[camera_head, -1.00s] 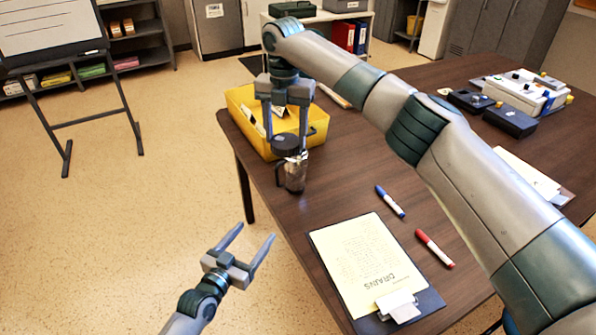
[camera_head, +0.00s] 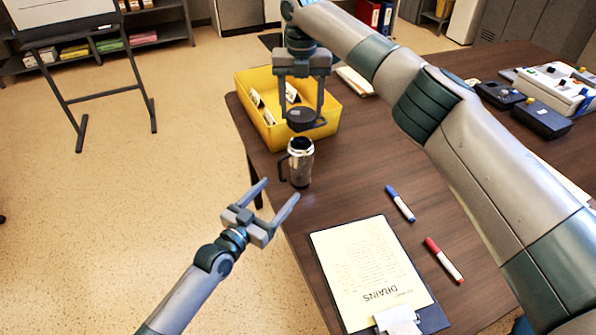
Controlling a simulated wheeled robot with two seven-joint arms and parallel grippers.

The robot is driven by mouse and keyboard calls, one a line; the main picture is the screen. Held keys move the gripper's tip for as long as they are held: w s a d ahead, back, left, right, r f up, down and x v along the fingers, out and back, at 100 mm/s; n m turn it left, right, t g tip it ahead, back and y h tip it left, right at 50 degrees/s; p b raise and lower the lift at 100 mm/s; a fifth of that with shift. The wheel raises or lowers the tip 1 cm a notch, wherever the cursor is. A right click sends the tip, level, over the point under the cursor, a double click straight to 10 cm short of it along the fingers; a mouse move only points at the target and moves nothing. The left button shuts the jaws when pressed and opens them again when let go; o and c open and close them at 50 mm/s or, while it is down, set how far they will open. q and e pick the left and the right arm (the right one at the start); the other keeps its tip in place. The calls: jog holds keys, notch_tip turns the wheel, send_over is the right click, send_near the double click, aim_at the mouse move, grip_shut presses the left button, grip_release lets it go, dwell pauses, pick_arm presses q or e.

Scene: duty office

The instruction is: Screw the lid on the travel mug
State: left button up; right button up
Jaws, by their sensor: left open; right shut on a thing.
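The travel mug (camera_head: 301,167) stands upright on the table near its left edge. It is silver and dark, with a black handle on its left side and an open top. My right gripper (camera_head: 302,117) is shut on the dark round lid (camera_head: 301,121). It holds the lid above and slightly behind the mug, apart from it, in front of the yellow bin. My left gripper (camera_head: 279,196) is open and empty. It is below and left of the mug in the picture, by the table's left edge.
A yellow bin (camera_head: 262,128) with cards in it stands behind the mug. A clipboard (camera_head: 370,270), a blue marker (camera_head: 400,203) and a red marker (camera_head: 444,260) lie on the table (camera_head: 360,180) nearer me. Control boxes (camera_head: 541,118) stand at the far right.

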aim_at(295, 173)
pick_arm(q)
jog(key=x, duration=1.1)
jog(key=shift+w+d+r, duration=0.1)
jog(key=shift+w, duration=0.2)
jog(key=c, duration=1.6)
pick_arm(e)
jog(key=shift+f, duration=2.45)
jog(key=shift+f, duration=0.9)
jog(key=shift+f, duration=0.55)
